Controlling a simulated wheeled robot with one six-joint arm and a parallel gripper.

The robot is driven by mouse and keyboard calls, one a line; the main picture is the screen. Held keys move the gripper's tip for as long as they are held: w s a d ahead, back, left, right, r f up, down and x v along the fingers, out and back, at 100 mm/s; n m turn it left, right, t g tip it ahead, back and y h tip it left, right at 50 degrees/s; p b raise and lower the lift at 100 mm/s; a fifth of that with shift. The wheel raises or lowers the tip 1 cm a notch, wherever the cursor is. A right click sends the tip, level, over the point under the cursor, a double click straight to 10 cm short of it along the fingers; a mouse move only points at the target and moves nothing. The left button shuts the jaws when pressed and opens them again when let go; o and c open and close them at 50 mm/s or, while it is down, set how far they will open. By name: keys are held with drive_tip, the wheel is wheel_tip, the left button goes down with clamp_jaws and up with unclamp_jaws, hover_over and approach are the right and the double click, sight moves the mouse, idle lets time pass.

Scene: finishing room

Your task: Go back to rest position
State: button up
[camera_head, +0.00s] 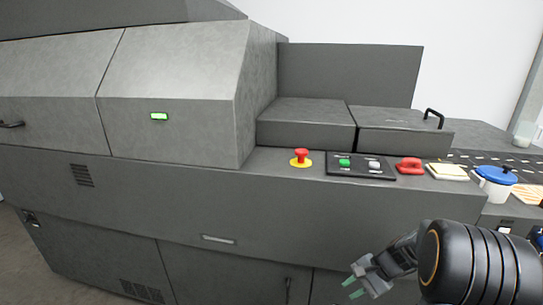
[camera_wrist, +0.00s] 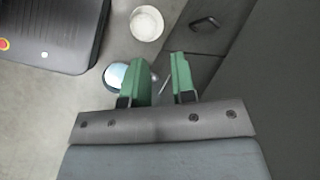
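My gripper (camera_head: 352,288) shows at the bottom right of the head view, in front of the grey machine's lower front. In the wrist view my gripper (camera_wrist: 160,75) has two green fingers with a clear gap between them. Nothing is held in the gap. The fingers point down past the machine's side toward the floor.
The large grey machine (camera_head: 130,190) fills most of the head view. Its ledge carries a red emergency button (camera_head: 301,157), a button panel (camera_head: 360,165), a red object (camera_head: 410,166) and a blue-lidded pot (camera_head: 496,180). In the wrist view a white round container (camera_wrist: 146,24) stands on the floor.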

drive_tip(key=s+a+r+n+t+h+p, duration=0.1)
drive_tip(key=s+a+r+n+h+p, duration=0.1)
drive_tip(key=r, duration=0.6)
drive_tip(key=s+a+r+n+t+h+p, duration=0.1)
drive_tip(key=s+a+r+n+h+p, duration=0.1)
drive_tip(key=s+r+n+p, duration=0.3)
drive_tip(key=s+a+r+n+t+h+p, duration=0.1)
drive_tip(key=s+a+r+n+h+p, duration=0.1)
drive_tip(key=r, duration=1)
drive_tip(key=s+n+h+p, duration=0.1)
drive_tip(key=s+n+p, duration=0.1)
drive_tip(key=p, duration=0.1)
drive_tip(key=shift+s+a+r+h, duration=0.2)
drive_tip(key=shift+r+h, duration=0.1)
drive_tip(key=shift+r, duration=0.1)
